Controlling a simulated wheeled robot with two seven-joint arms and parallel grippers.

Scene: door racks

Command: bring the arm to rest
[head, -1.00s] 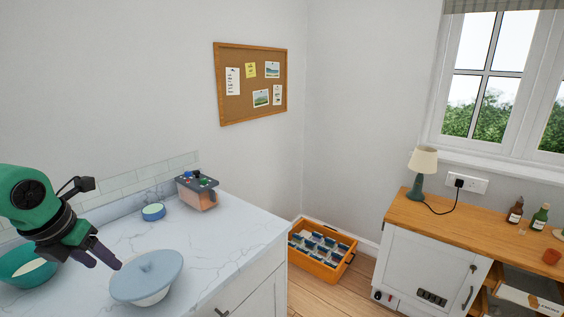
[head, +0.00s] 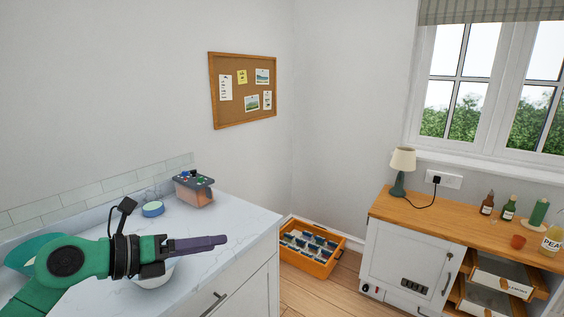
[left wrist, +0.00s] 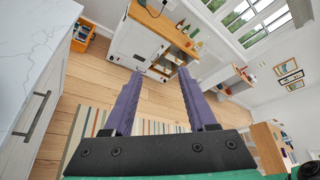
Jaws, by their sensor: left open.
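My left gripper (head: 222,243) reaches in from the left in the head view, above the marble counter (head: 238,222). Its purple fingers point to the right. In the left wrist view the two fingers (left wrist: 160,75) are apart with nothing between them, so it is open and empty. The white bowl (head: 155,277) is partly hidden behind the gripper, and its lid cannot be seen clearly. The green bowl (head: 30,250) is partly hidden behind my arm. My right gripper is not in view.
A blue-rimmed dish (head: 153,209) and a grey-topped box (head: 195,188) stand at the counter's back. An orange crate (head: 310,262) sits on the floor. A wooden-topped cabinet (head: 400,255) stands at right with a lamp (head: 400,170). Wooden floor and a striped rug (left wrist: 90,122) lie below the gripper.

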